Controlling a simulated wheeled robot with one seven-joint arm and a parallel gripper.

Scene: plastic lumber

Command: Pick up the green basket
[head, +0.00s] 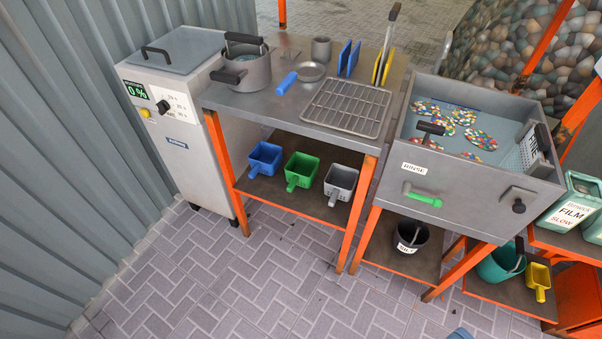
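The green basket (301,168) is a small open box with a handle pointing to the front. It stands upright on the lower shelf (270,192) of the orange-framed table, between a blue basket (265,157) and a grey basket (341,183) of like shape. Its front and open top show, and nothing covers it. My gripper is not in view.
Above the baskets is the metal tabletop (262,106) with a pot (246,68), a pan (311,71) and a wire rack (347,107). Orange legs flank the shelf. A grey machine (168,125) stands left, a washing basin (462,180) right. The paved floor (240,275) in front is clear.

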